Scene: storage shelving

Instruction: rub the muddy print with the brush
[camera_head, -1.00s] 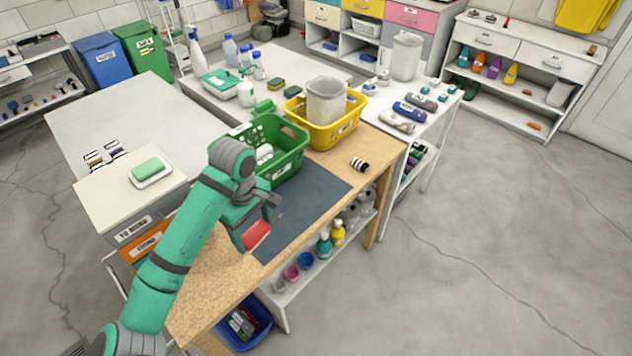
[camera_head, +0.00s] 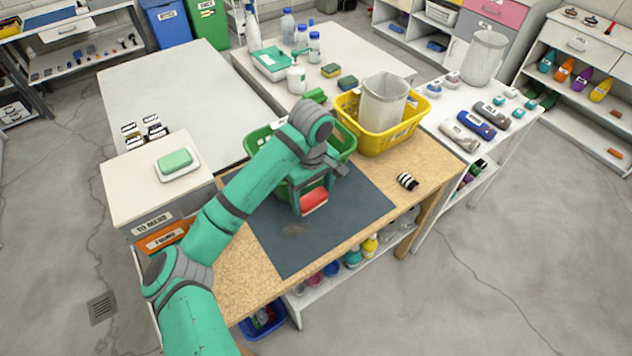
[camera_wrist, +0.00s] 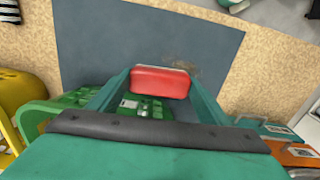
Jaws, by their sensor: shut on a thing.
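The muddy print (camera_head: 294,230) is a faint brown smear on the dark grey mat (camera_head: 345,222); it also shows in the wrist view (camera_wrist: 187,66), partly hidden behind the red block. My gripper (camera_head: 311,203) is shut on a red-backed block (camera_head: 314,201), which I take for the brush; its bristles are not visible. In the wrist view the red block (camera_wrist: 160,82) sits between the fingertips. In the head view, it appears above the mat, up and to the right of the print. I cannot tell its exact height.
A green basket (camera_head: 342,148) stands behind my gripper, with a yellow basket (camera_head: 412,132) holding a clear bin to its right. A black-and-white striped item (camera_head: 407,181) lies right of the mat. A soap dish (camera_head: 178,170) sits on the left cabinet. The mat's front is clear.

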